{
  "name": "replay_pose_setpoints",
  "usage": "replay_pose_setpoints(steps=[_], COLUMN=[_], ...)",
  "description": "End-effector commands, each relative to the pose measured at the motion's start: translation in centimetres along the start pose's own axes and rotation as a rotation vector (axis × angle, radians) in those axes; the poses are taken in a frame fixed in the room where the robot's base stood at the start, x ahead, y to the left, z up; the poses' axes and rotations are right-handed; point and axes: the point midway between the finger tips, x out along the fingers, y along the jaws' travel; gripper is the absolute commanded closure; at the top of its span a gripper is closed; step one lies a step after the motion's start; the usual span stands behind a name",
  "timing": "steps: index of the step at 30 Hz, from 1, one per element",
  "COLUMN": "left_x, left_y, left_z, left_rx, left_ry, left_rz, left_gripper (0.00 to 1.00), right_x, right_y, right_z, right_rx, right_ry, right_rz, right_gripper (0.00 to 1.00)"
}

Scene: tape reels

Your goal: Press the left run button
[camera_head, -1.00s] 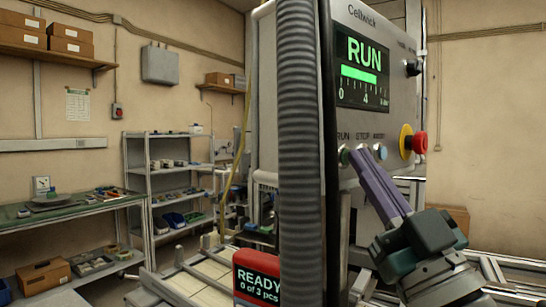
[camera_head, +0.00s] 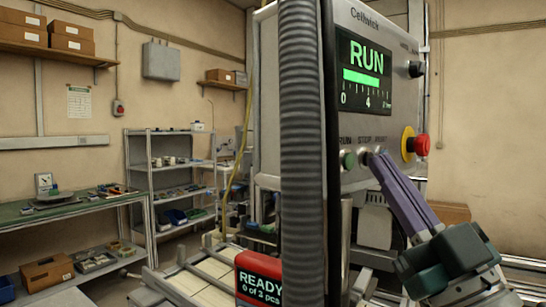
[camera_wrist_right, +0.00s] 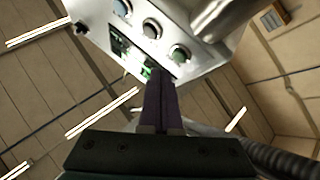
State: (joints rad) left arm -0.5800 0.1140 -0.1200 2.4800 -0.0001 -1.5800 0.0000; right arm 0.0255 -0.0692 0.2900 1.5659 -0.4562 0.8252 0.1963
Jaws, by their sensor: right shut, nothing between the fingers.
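The control box (camera_head: 400,35) carries a screen (camera_head: 364,75) reading RUN with a green bar. Below it, the green run button (camera_head: 348,160) is uncovered, with a dark-centred stop button (camera_head: 364,155) to its right. My right gripper (camera_head: 377,158) has its purple fingers shut and empty, tips in front of the panel right of the stop button, covering the third button there. Whether they touch is unclear. In the right wrist view, the fingertips (camera_wrist_right: 163,70) lie below the green button (camera_wrist_right: 179,53); the grey button (camera_wrist_right: 152,28) and blue button (camera_wrist_right: 122,8) also show. My left gripper is out of view.
A red and yellow emergency stop (camera_head: 415,144) sticks out right of the buttons. A thick ribbed hose (camera_head: 303,150) runs down the box's left side. A red READY display (camera_head: 259,278) stands below left. A shelf rack (camera_head: 170,132) and bench (camera_head: 75,205) are farther back.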

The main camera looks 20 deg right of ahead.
Motion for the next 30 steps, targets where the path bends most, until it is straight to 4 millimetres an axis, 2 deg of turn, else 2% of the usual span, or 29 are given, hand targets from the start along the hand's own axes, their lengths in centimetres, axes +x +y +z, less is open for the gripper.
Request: replay_pose_setpoints(steps=[12, 30], left_x=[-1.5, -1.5], left_y=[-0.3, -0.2], left_z=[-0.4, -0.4], left_rx=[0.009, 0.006], left_ry=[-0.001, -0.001], left_rz=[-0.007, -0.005], left_gripper=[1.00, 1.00], right_x=[-2.6, -2.8], right_y=[1.9, 2.0], right_z=[-2.0, -2.0], right_rx=[-0.001, 0.000], right_ry=[-0.001, -0.001], right_rz=[-0.001, 0.000], right_gripper=[1.00, 1.00])
